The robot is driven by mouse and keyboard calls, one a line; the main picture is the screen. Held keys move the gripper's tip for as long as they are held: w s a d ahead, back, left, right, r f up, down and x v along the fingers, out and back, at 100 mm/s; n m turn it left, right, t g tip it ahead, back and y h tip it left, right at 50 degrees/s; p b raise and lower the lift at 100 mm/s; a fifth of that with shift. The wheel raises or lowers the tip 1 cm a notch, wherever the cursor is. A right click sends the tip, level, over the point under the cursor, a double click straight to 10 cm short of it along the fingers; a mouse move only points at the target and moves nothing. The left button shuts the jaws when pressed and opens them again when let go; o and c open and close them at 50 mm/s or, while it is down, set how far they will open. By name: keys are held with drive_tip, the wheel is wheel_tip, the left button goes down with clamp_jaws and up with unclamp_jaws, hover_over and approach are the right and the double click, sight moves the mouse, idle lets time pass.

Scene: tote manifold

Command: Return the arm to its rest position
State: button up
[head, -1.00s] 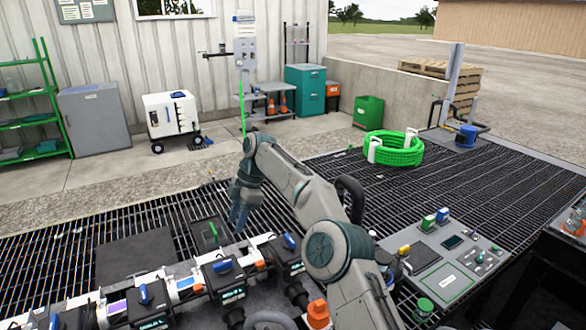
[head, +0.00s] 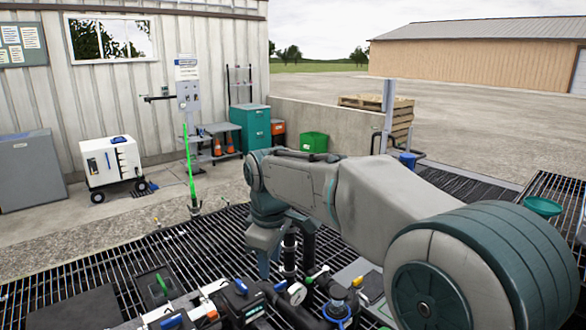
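My arm (head: 350,190) stretches across the head view from the lower right, its large shoulder joint close to the camera. The forearm runs left to the wrist. My gripper (head: 263,265) hangs below the wrist, pointing down over the grating and close to the black pipes of the manifold (head: 185,312). Its fingertips are small and dark here, so I cannot see whether they are apart. No object shows in it.
Black pipes and a gauge (head: 297,293) stand just right of my gripper. Metal grating (head: 200,240) surrounds the manifold. A green upright pole (head: 190,165), a white wheeled cart (head: 112,165) and teal cabinet (head: 250,127) stand beyond. A green funnel (head: 543,206) is at the right.

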drive_tip(key=s+d+f+m+t, duration=0.1)
drive_tip(key=s+d+f+m, duration=0.2)
drive_tip(key=s+d+m, duration=0.3)
drive_tip(key=s+d+f+m, duration=0.4)
drive_tip(key=s+d+m, duration=0.3)
drive_tip(key=s+d, duration=0.6)
drive_tip(key=shift+s+d+f+m+t, duration=0.2)
drive_tip(key=shift+s+d+m+t, duration=0.15)
drive_tip(key=shift+s, duration=0.6)
